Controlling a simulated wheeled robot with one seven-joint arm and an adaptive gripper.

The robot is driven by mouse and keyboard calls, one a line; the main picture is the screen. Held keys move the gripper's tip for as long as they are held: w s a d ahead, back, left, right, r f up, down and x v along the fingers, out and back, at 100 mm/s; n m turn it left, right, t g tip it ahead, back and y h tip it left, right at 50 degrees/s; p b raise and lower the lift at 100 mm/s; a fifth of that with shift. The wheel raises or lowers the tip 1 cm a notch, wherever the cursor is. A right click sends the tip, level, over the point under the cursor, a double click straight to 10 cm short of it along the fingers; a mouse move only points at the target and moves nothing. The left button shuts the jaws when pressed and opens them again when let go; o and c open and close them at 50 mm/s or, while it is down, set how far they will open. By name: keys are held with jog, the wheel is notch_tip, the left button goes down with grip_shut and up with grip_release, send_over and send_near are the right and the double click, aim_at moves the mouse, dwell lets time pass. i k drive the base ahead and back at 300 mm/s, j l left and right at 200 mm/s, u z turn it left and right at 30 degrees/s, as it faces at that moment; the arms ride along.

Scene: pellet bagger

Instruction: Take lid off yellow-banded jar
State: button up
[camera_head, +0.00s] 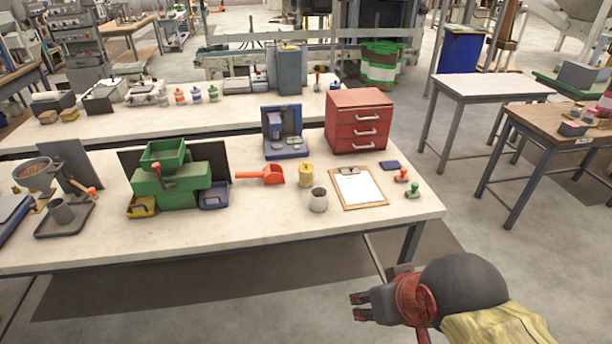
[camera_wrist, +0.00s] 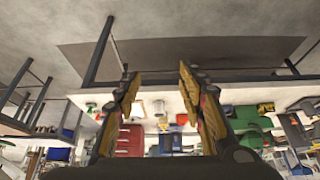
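The small yellow-banded jar (camera_head: 306,175) stands upright on the front workbench (camera_head: 250,231), between a red scoop (camera_head: 266,175) and a clipboard (camera_head: 357,189). A lid appears to be on its top, but it is too small to see in detail. My gripper (camera_head: 356,306) is low at the lower right, in front of the bench edge and well apart from the jar. In the wrist view my gripper (camera_wrist: 158,80) is open, with nothing between the fingers. I cannot make out the jar surely in the wrist view.
A grey open-topped cup (camera_head: 318,201) stands just in front of the jar. A red drawer cabinet (camera_head: 358,122) and a blue device (camera_head: 283,133) stand behind. A green machine (camera_head: 172,181) is at left. Small red (camera_head: 402,175) and green (camera_head: 413,191) items lie right of the clipboard.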

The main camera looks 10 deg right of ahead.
aim_at(305, 168)
jog(key=i+u, duration=0.15)
jog(key=i, duration=0.3)
jog(key=i+l+u, duration=0.1)
jog(key=i, duration=0.35)
jog(key=i+l+u, duration=0.15)
jog(key=i, duration=0.25)
jog(key=i+l+u, duration=0.15)
jog(key=i, duration=0.3)
